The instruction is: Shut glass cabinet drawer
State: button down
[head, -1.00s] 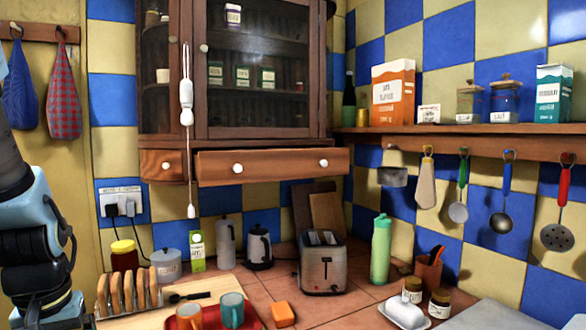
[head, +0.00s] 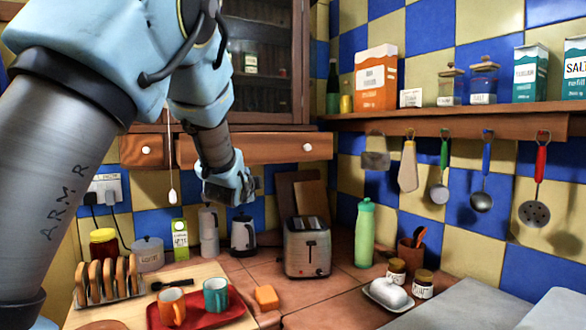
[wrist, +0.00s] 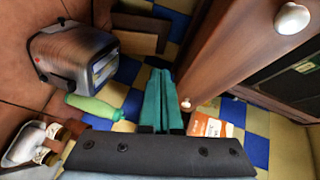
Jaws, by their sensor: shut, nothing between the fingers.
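The glass cabinet (head: 270,75) hangs on the wall. Its wide brown drawer (head: 280,151) stands out a little from the cabinet body, with its right end and white knob (head: 307,148) showing. My arm hides the drawer's left part. My gripper (head: 252,184) is just below the drawer front in the head view. In the wrist view, the shut, empty teal fingers (wrist: 161,75) are beside the drawer front (wrist: 225,50), which shows two white knobs. I cannot tell whether the fingers touch it.
A toaster (head: 307,247), a kettle (head: 243,234) and a green bottle (head: 364,233) stand on the counter below. A shelf (head: 450,124) with hanging utensils runs along the right wall. A pull cord (head: 171,170) hangs left of my wrist.

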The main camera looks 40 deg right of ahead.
jog(key=s+d+r+m+h, duration=0.3)
jog(key=s+d+r+m, duration=0.15)
jog(key=d, duration=0.35)
jog(key=p, duration=0.7)
send_near(296, 161)
jog(key=s+d+x, duration=0.1)
jog(key=x, duration=0.3)
jog(key=shift+w+d+p, duration=0.15)
jog(key=shift+w+p, duration=0.25)
jog(key=shift+w, duration=0.7)
